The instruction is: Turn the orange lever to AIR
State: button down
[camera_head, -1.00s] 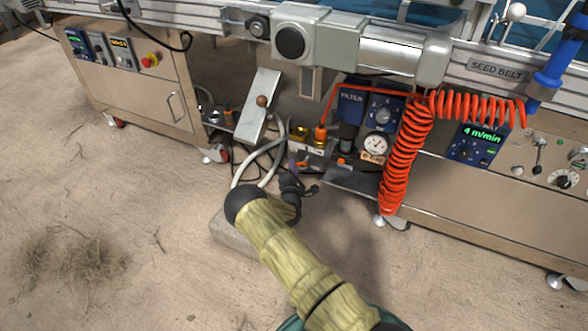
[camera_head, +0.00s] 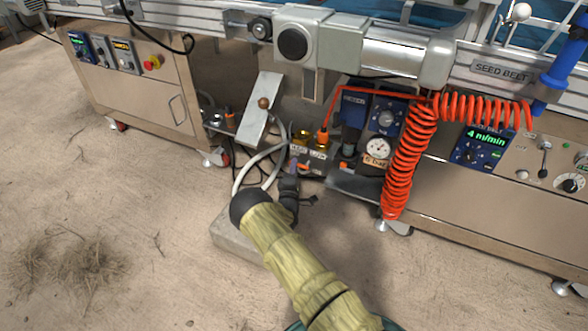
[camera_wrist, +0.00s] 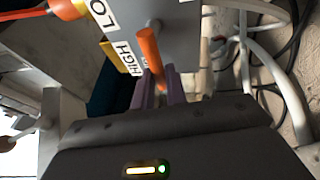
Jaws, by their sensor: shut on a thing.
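The orange lever (camera_wrist: 150,50) sticks out from a grey block (camera_wrist: 185,35) in the wrist view.
A red coiled hose (camera_head: 403,165) hangs to the right, beside the pressure gauge (camera_head: 377,149). An orange plug (camera_head: 322,136) sits above the valve block. Grey hoses (camera_head: 262,160) loop to the left, near a tilted metal plate (camera_head: 262,108).

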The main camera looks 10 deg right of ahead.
jog(key=c, duration=1.4)
grip_release()
jog(key=shift+c, duration=0.2)
jog(key=shift+s, duration=0.15)
jog(key=p+v, duration=0.7)
jog(key=v, duration=1)
jog(key=shift+a, duration=0.1)
